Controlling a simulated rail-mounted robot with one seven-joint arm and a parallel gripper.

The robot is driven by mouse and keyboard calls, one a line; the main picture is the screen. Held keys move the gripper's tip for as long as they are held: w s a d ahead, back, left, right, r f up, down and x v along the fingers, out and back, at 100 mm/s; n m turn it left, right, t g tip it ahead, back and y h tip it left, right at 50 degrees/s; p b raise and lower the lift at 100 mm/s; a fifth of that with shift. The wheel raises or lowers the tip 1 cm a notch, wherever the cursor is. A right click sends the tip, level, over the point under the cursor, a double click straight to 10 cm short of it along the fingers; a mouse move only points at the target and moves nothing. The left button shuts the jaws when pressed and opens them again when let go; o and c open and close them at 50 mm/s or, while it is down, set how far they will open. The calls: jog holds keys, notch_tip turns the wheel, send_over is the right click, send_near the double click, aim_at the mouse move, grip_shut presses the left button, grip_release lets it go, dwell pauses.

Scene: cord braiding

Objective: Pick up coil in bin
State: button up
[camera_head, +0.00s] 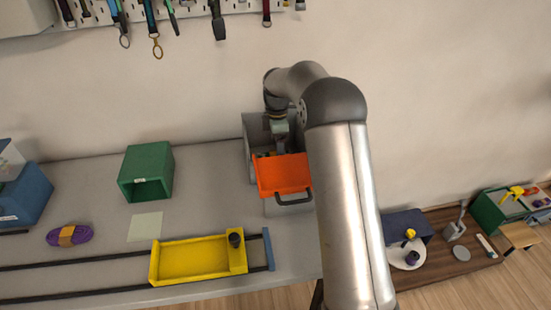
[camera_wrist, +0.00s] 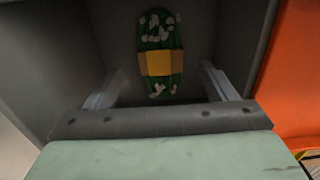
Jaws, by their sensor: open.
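A green and white coil (camera_wrist: 160,50) with a yellow and tan band lies inside a grey bin (camera_wrist: 60,45) in the wrist view. The grey bin also shows in the head view (camera_head: 254,127), partly hidden behind my arm. My gripper (camera_wrist: 160,88) is open and empty, with one finger on each side of the coil's lower end in the picture. The fingers look apart from the coil; the remaining depth is hard to tell. In the head view, my gripper (camera_head: 280,148) points down at the bin and the coil is mostly hidden.
An orange drawer-like front (camera_head: 283,176) with a dark handle is at the bin's near side. A yellow tray (camera_head: 190,260) sits on dark rails. A green box (camera_head: 147,172) and a purple coil (camera_head: 55,238) are at left.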

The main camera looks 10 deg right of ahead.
aim_at(273, 153)
notch_tip(273, 153, down, 4)
jog(key=shift+f, duration=0.15)
jog(key=c, duration=1.1)
jog(key=shift+c, duration=0.2)
